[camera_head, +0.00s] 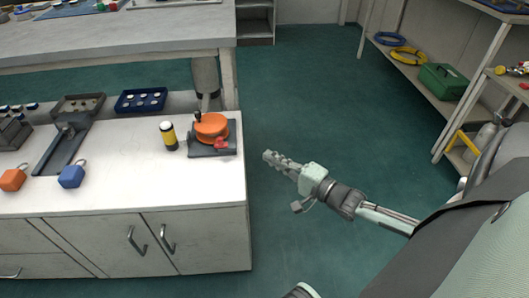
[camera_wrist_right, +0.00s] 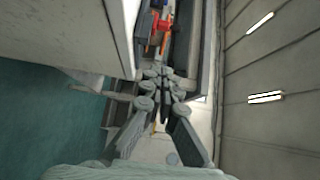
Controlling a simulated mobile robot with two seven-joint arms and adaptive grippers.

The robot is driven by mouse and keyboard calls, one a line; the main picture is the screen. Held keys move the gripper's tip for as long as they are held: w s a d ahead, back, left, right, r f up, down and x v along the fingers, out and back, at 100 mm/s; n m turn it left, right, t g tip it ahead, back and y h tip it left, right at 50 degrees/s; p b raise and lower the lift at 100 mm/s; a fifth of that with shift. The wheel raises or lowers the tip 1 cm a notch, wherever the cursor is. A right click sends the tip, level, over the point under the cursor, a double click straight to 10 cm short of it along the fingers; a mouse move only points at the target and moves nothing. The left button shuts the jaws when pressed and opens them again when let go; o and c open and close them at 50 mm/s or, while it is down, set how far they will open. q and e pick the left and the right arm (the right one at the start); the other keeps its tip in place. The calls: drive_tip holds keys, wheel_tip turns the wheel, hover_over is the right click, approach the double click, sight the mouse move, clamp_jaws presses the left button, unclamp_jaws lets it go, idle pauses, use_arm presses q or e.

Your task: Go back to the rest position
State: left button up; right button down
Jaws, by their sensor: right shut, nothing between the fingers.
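My right gripper (camera_head: 272,158) is shut and empty. In the head view it hangs over the green floor, a little to the right of the white cabinet's (camera_head: 215,180) edge, apart from it. Its shut fingers also show in the middle of the right wrist view (camera_wrist_right: 163,88). My right arm comes in from the right of the head view. My left gripper is not in view.
An orange reel (camera_head: 211,126) with a red knob stands on the cabinet top, close to its right edge. A yellow-black cylinder (camera_head: 168,135), a blue padlock (camera_head: 71,176) and an orange padlock (camera_head: 12,179) are further left. A shelf (camera_head: 420,82) stands right; floor between is free.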

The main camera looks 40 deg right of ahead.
drive_tip(key=shift+f, duration=0.1)
idle(0.5)
drive_tip(key=s+a+f+n+g+h, duration=0.2)
drive_tip(key=s+f+n+g, duration=0.15)
drive_tip(key=f, duration=0.55)
drive_tip(key=s+a+f+n+g+h, duration=0.25)
drive_tip(key=f+n+g, duration=0.2)
drive_tip(key=f, duration=0.45)
drive_tip(key=s+a+f+n+g, duration=0.2)
drive_tip(key=s+f+n+g, duration=0.1)
drive_tip(key=s, duration=0.3)
drive_tip(key=s+a+f+n+g, duration=0.2)
drive_tip(key=s+f+n+g, duration=0.1)
drive_tip(key=s+f+n, duration=0.2)
drive_tip(key=shift+s+a+n+g+h, duration=0.25)
drive_tip(key=shift+s+n+g+h, duration=0.2)
drive_tip(key=shift+s, duration=0.7)
drive_tip(key=shift+f, duration=0.1)
